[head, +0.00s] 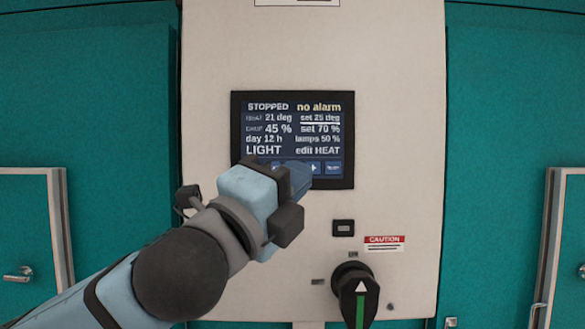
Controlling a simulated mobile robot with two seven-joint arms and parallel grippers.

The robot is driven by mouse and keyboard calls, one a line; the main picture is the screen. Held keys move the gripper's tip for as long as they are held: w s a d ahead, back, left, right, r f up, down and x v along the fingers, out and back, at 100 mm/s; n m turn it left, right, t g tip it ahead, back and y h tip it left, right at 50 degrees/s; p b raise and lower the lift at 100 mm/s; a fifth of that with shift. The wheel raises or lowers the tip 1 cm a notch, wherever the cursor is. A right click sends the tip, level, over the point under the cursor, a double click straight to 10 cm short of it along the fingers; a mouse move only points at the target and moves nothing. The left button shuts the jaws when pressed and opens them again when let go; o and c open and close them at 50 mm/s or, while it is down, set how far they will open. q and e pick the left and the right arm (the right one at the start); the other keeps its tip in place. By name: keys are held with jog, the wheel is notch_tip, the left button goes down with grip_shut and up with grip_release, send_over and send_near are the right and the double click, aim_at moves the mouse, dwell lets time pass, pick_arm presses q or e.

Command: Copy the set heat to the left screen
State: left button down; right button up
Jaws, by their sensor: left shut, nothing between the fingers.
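The screen (293,125) sits in a dark frame on a pale panel. It reads STOPPED, no alarm, HEAT 21 deg, set 25 deg, DAMP or similar 45 %, set 70 %, day 12 h, lamps 50 %, LIGHT and edit HEAT. A line runs under set 25 deg. My right gripper is not in view.
Below the screen are a small black switch (343,228), a red and white CAUTION label (384,243) and a black rotary knob (352,289) with a green stripe. Teal doors with pale-framed panels and handles (18,274) flank the pale panel (410,130).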

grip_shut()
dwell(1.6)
